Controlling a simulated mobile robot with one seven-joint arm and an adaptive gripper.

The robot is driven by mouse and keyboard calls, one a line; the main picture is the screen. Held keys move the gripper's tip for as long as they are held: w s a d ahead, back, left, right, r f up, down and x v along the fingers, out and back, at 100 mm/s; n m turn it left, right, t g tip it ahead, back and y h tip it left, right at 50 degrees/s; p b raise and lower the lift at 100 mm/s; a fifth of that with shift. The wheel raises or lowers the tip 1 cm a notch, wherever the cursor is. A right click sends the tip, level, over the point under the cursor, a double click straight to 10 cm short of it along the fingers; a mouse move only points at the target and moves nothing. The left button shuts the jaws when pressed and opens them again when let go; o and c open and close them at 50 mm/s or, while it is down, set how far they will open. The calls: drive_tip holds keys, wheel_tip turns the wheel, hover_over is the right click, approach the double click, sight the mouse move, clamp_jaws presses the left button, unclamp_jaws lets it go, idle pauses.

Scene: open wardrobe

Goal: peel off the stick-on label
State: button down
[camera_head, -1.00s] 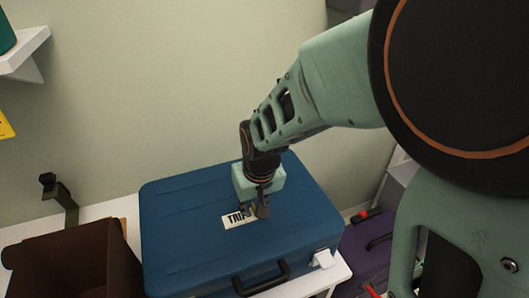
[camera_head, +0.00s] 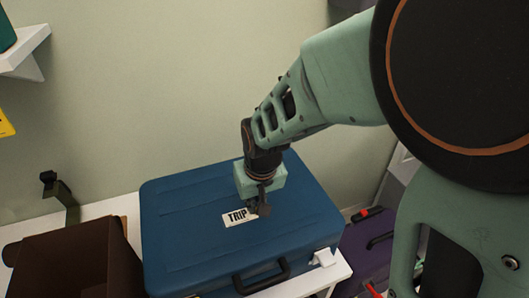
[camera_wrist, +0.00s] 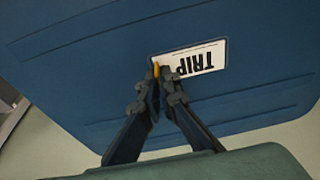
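A white label (camera_head: 236,217) with black letters "TRIP" lies on the lid of a blue suitcase (camera_head: 185,225). In the wrist view the label (camera_wrist: 205,59) appears upside down and looks flat against the lid. My gripper (camera_head: 259,211) points down at the label's right end in the head view. In the wrist view my gripper (camera_wrist: 162,73) has its fingertips close together over the label's left end, with an orange-yellow patch at the tips. The fingers hide that end, so I cannot tell whether the label's edge is between them.
The suitcase lies on a white shelf (camera_head: 338,270), its black handle (camera_head: 262,277) toward the front. A dark brown open box (camera_head: 75,262) stands left of it. A purple case (camera_head: 365,248) is lower right. A wall is behind; another shelf (camera_head: 22,50) is upper left.

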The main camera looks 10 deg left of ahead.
drive_tip(key=shift+s+d+p, duration=0.15)
drive_tip(key=shift+s+p, duration=0.05)
drive_tip(key=shift+p, duration=0.1)
drive_tip(key=shift+w+r, duration=0.1)
drive_tip(key=shift+r, duration=0.3)
drive_tip(key=shift+r+p, duration=0.95)
drive_tip(key=shift+r, duration=0.1)
idle(0.7)
drive_tip(key=shift+r+p, duration=1.8)
drive_tip(key=shift+r, duration=0.6)
